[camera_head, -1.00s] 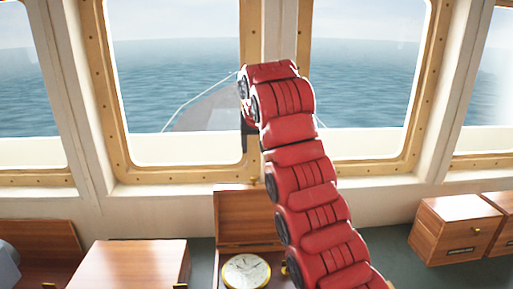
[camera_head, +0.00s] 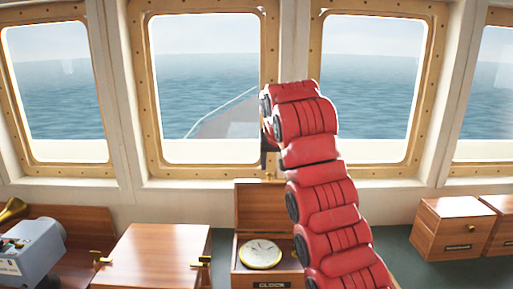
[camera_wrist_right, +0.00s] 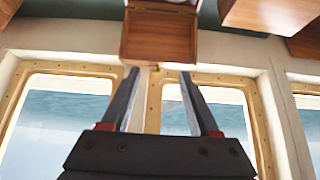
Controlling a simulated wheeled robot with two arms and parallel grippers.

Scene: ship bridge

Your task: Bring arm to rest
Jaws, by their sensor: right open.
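My right arm (camera_head: 322,185), red and padded, rises from the lower right of the head view and bends over at the top, in front of the windows. Its gripper is mostly hidden behind the arm there; only a dark part shows beside the bend. In the right wrist view my right gripper (camera_wrist_right: 158,76) has its two dark fingers spread apart with nothing between them. An open wooden box with a round clock (camera_head: 260,254) stands on the counter left of the arm; its lid (camera_wrist_right: 158,38) shows beyond the fingertips in the wrist view. My left gripper is not in view.
A closed wooden box (camera_head: 152,255) and a grey device (camera_head: 35,250) stand at the left. Wooden drawer boxes (camera_head: 452,228) stand at the right. Framed windows (camera_head: 205,90) line the wall behind. Some counter between arm and drawer boxes is clear.

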